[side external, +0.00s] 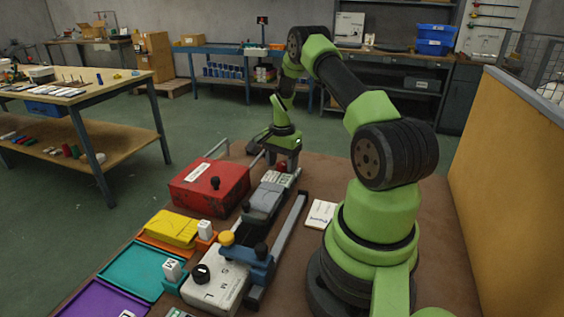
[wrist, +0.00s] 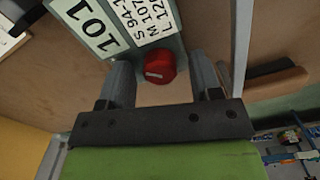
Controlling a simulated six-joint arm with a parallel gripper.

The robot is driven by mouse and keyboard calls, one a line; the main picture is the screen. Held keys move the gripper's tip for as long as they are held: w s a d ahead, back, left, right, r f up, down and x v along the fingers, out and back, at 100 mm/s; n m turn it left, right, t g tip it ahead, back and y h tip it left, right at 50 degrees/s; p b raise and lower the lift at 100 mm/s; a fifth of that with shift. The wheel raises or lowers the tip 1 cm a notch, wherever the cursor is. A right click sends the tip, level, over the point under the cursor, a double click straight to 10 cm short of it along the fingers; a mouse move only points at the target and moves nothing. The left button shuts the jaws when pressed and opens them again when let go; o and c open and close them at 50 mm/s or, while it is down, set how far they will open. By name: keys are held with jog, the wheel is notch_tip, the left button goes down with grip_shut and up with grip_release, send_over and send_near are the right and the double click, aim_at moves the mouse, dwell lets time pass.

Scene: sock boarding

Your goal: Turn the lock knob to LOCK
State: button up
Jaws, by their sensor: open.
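The red lock knob (wrist: 160,67) is round with a short pale mark on its face. It sits at the end of a grey unit with white printed labels (wrist: 152,22). In the side view the knob (side external: 281,168) shows only partly below my gripper (side external: 284,158). In the wrist view my gripper (wrist: 161,72) is open, with one finger on each side of the knob. A gap shows between the knob and each finger. No LOCK lettering can be read in either view.
A red box (side external: 205,188) with a black knob stands left of the grey unit. An orange panel (side external: 510,180) borders the right.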

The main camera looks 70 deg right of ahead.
aim_at(282, 163)
notch_tip(282, 163, up, 10)
jog(key=shift+n, duration=0.3)
jog(key=shift+c, duration=1.4)
notch_tip(282, 163, down, 10)
jog(key=n, duration=0.4)
jog(key=shift+n, duration=0.3)
jog(key=c, duration=0.7)
jog(key=shift+o, duration=0.3)
jog(key=shift+m, duration=0.8)
